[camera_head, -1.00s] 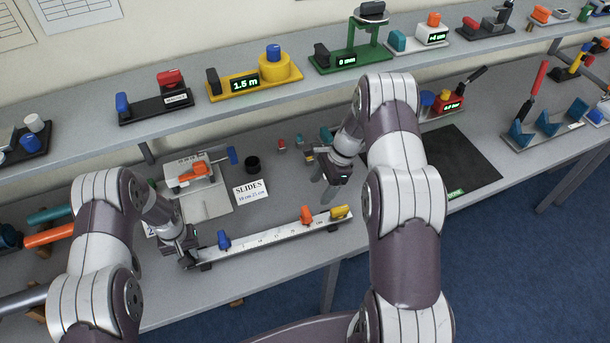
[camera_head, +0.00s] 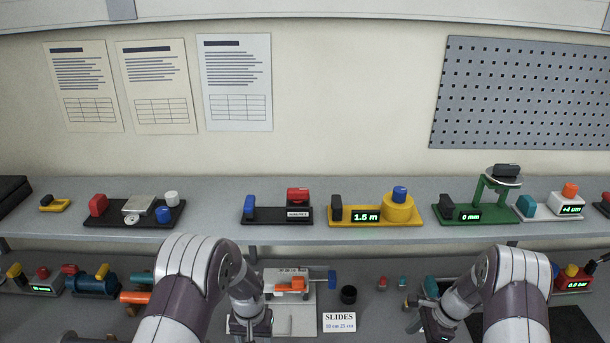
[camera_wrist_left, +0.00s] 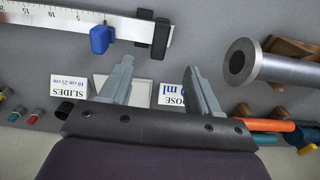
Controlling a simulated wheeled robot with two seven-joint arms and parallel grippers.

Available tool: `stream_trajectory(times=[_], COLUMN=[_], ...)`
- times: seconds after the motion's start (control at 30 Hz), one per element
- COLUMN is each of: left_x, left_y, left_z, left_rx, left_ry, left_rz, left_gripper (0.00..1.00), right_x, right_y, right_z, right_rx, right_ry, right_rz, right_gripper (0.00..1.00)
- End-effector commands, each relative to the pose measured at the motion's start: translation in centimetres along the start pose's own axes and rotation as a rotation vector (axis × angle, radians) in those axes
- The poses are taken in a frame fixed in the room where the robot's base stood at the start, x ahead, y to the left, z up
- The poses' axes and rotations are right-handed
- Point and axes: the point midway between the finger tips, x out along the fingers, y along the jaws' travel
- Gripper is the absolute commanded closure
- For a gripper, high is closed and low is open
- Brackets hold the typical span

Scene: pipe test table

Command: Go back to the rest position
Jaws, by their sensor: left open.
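My left gripper (camera_head: 250,328) is low in the head view, over the lower bench, left of the SLIDES card. In the left wrist view its two fingers (camera_wrist_left: 160,78) are spread apart with nothing between them.
The white ruler rail (camera_wrist_left: 60,17) with a blue slider (camera_wrist_left: 101,38) lies below the left gripper. A grey metal pipe (camera_wrist_left: 262,62) is on the right of the wrist view. The SLIDES card (camera_head: 339,322) stands on the bench. The upper shelf (camera_head: 290,232) carries several gauges.

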Motion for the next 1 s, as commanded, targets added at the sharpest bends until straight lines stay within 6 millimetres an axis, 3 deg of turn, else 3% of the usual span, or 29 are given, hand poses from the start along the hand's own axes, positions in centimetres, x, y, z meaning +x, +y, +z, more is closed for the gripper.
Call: stream_trajectory(times=[0.1,0.17,0.23,0.5,0.6,0.77,1.0], left_x=[-0.5,0.3,-0.5,-5.5,-6.3,-7.5,-7.9], left_y=[0.0,-0.2,-0.7,-3.7,-4.4,-4.9,-5.0], left_z=[0.1,2.4,5.6,17.9,20.8,20.7,20.6], left_rx=[0.012,0.024,0.039,0.018,-0.005,-0.028,-0.03], left_ry=[0.001,-0.048,-0.084,-0.031,0.026,0.118,0.118], left_rz=[0.0,-0.004,-0.006,0.002,0.002,0.001,0.0], left_gripper=[0.38,0.38,0.38,0.38,0.38,0.38,0.38], right_x=[0.1,1.1,0.6,-2.7,-3.1,-3.7,-4.0], right_y=[0.0,2.5,5.8,17.3,20.3,20.3,20.3], right_z=[-0.4,-0.9,-0.5,6.7,8.6,10.6,10.9], right_rx=[-0.1,-0.226,-0.443,-1.393,-1.553,-1.641,-1.645], right_ry=[0.021,0.044,0.087,0.267,0.324,0.391,0.389], right_rz=[-0.004,0.054,0.122,0.293,0.288,0.225,0.225], right_gripper=[0.28,0.28,0.28,0.28,0.28,0.28,0.28])
